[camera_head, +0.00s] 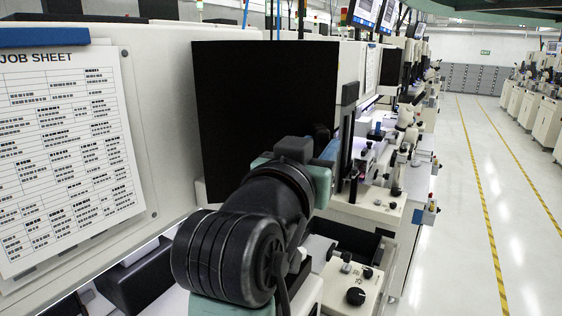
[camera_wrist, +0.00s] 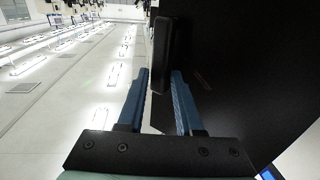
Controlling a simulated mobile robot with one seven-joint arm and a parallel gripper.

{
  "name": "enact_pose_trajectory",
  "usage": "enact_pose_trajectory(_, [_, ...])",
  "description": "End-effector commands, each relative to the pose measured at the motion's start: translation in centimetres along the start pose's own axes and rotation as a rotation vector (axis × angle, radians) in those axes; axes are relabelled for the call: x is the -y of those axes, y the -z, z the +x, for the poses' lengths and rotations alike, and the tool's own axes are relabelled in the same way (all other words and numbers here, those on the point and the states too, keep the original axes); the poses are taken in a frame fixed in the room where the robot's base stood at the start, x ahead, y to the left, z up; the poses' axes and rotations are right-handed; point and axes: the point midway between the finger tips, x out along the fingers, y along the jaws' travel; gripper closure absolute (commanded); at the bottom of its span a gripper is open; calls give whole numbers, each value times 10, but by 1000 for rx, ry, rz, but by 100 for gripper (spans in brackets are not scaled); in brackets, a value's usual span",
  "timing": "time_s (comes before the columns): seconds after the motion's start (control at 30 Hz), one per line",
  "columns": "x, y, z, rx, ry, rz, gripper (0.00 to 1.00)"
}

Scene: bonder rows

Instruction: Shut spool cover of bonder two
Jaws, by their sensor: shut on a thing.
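The spool cover (camera_head: 250,95) is a large black panel standing out from the pale machine row in the head view. It also fills the right side of the wrist view (camera_wrist: 245,70). A dark upright handle (camera_wrist: 161,50) stands at the cover's near side there. My gripper (camera_wrist: 160,78) has its two blue fingers on either side of the handle's lower end and is shut on it. In the head view my dark arm reaches up to the cover's lower right edge, and it hides most of the gripper; only a bit of blue finger shows.
A job sheet (camera_head: 68,150) hangs on the pale machine panel at left. Bonder stages with knobs and microscopes (camera_head: 385,150) line the row beyond my arm. A control box with black knobs (camera_head: 350,285) is at the lower front. The aisle (camera_head: 460,230) at right is clear.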

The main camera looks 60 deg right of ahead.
Motion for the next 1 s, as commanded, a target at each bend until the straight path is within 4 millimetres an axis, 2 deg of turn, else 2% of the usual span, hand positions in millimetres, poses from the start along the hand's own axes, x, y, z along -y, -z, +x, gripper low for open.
enact_pose_trajectory(0.03, [-12,0,14,5,-27,-3,100])
enact_pose_trajectory(0.17, [-17,1,37,4,-25,-3,100])
enact_pose_trajectory(0.3, [-21,2,63,4,85,-2,100])
enact_pose_trajectory(0.7, [-11,0,134,4,390,0,100])
enact_pose_trajectory(1.0, [2,-1,171,0,593,1,100])
